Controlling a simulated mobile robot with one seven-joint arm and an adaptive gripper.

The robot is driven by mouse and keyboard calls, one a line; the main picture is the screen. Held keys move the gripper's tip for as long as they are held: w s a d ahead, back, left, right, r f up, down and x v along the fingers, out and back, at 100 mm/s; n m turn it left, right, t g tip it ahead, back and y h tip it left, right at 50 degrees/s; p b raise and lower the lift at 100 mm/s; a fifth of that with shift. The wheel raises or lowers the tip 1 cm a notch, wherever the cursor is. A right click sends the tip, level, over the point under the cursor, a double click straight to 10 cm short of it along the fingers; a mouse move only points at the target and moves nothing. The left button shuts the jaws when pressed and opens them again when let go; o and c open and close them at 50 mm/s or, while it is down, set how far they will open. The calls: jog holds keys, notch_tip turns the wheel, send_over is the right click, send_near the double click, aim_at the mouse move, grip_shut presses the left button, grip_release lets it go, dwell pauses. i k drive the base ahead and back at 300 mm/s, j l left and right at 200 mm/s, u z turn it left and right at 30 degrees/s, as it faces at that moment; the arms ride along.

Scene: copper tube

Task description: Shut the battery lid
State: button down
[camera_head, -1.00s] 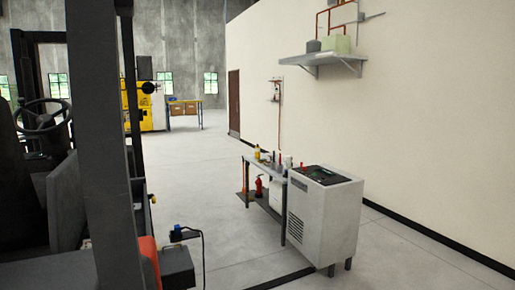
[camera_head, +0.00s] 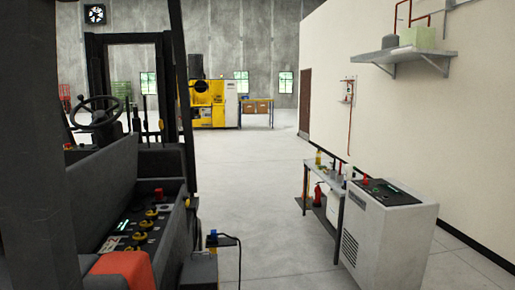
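The forklift fills the left side of the head view. Its open battery compartment (camera_head: 145,225) shows a dark top with several yellow caps, red parts and small green lights. A grey panel (camera_head: 105,195) stands along the compartment's left side; I cannot tell whether it is the battery lid or a seat part. An orange-red piece (camera_head: 122,269) lies at the near end. My gripper is not in view.
A dark forklift post (camera_head: 35,150) stands close at left. A small dark box with a blue plug and cable (camera_head: 213,240) sits beside the forklift. A grey machine (camera_head: 395,240) and narrow table (camera_head: 325,175) line the right wall. The floor between (camera_head: 275,215) is clear.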

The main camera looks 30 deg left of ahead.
aim_at(98, 182)
jog(key=i+j+u, duration=0.1)
jog(key=i+u, duration=1.55)
jog(key=u, duration=0.15)
